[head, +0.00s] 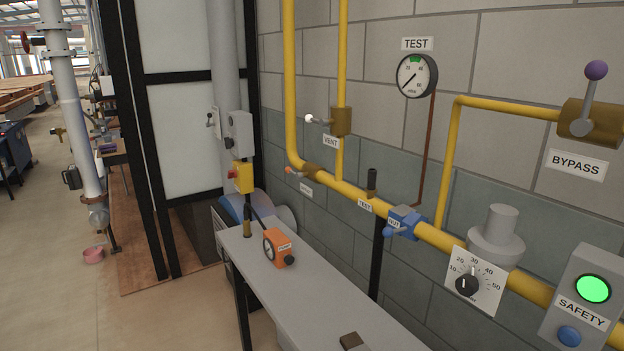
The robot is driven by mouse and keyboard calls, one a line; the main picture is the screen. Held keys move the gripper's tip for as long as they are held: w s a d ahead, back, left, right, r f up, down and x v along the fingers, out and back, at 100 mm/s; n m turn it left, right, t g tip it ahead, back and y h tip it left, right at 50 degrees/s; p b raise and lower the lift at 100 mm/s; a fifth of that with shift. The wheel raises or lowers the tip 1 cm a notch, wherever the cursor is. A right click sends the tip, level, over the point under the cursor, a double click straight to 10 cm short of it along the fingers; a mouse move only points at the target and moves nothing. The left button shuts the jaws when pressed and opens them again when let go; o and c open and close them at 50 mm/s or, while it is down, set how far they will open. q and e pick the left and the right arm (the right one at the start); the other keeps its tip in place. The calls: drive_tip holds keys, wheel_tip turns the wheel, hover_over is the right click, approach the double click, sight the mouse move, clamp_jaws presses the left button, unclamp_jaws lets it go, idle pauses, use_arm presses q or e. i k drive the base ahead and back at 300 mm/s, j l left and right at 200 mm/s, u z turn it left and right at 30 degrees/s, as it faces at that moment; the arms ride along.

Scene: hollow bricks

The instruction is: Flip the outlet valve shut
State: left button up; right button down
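No label that I can read says outlet. A brass valve (313,170) with an orange-tipped lever (291,170) sits on the yellow pipe at its lower left bend. The lever points left, roughly in line with the lower pipe run. The small white label (306,190) below it is too small to read. A blue valve (404,221) sits further right on the same pipe, with a blue handle at its lower left; its short label is unclear. Neither of my grippers is in view.
A vent valve (340,121), pressure gauge (417,76), bypass valve (588,118), dial plate (476,281) and safety box (584,300) with a lit green light line the brick wall. A grey bench (300,305) below carries an orange gauge box (280,248). Open floor lies left.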

sight(299, 176)
drive_tip(key=i+j+z, duration=0.25)
drive_tip(key=j+z, duration=0.25)
drive_tip(key=i+j+z, duration=0.1)
drive_tip(key=j+z, duration=0.2)
drive_tip(key=j, duration=0.15)
drive_tip(key=i+j+z, duration=0.15)
drive_tip(key=j, duration=0.9)
drive_tip(key=i+j+z, duration=0.1)
drive_tip(key=j, duration=1)
drive_tip(key=i+j+z, duration=0.15)
drive_tip(key=j, duration=2.4)
drive_tip(key=i, duration=0.05)
